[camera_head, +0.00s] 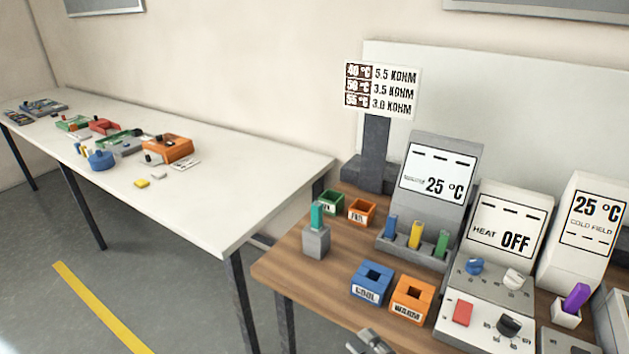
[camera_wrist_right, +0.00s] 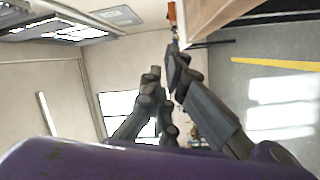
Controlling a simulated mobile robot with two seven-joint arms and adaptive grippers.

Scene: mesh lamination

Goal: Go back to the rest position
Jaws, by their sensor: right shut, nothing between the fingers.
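My right gripper (camera_head: 370,342) shows only in part at the bottom edge of the head view, in front of the wooden table. In the right wrist view its dark fingers (camera_wrist_right: 164,72) come together with nothing between them. The gripper touches none of the objects that I can see. My left gripper is in neither view.
The wooden table (camera_head: 284,258) holds a blue COOL box (camera_head: 372,281), an orange WARM box (camera_head: 412,300), a heater panel reading OFF (camera_head: 500,228), a 25 °C display (camera_head: 438,174) and a cold field unit (camera_head: 590,225). A long white table (camera_head: 230,190) with several parts stands left.

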